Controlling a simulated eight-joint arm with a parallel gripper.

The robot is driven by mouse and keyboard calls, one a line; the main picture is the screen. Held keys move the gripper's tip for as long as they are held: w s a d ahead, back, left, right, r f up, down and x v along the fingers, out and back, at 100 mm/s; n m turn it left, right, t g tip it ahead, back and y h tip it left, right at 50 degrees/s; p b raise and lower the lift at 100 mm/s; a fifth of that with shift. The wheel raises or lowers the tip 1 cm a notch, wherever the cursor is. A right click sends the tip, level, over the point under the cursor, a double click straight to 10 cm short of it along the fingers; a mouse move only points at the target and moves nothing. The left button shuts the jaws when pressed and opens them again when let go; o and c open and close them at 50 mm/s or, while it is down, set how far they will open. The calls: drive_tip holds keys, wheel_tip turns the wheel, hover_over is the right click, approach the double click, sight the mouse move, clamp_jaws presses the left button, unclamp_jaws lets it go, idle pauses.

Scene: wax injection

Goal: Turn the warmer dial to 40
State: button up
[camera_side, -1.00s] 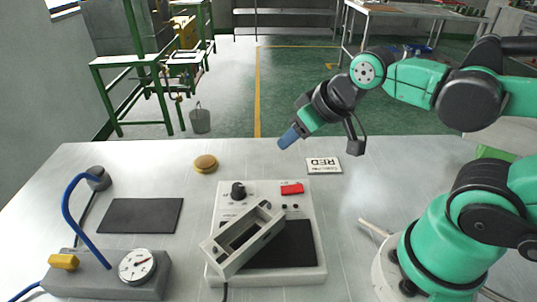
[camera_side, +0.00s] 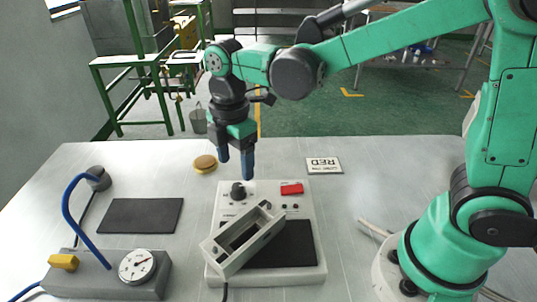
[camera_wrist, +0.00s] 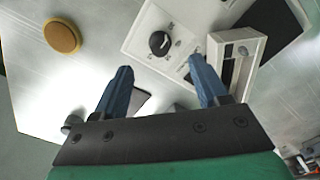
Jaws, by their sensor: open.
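The warmer (camera_side: 215,272) is a pale box on the table with a black dial (camera_side: 238,190) at its back left and a red switch (camera_side: 291,189) to the right of the dial. In the wrist view the dial (camera_wrist: 159,43) lies ahead of and between the fingers, with its pointer and scale marks too small to read. My gripper (camera_side: 236,168) points down above the dial, its two blue fingers apart and empty. It also shows in the wrist view (camera_wrist: 161,75), not touching the dial.
A grey open frame (camera_side: 214,251) lies tilted across the warmer's black pad (camera_side: 290,245). At left are a dark mat (camera_side: 140,215) and a gauge unit (camera_side: 137,265) with a blue hose.

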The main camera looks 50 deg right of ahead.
sight(238, 186)
drive_tip(key=shift+f, duration=2.8)
clamp_jaws()
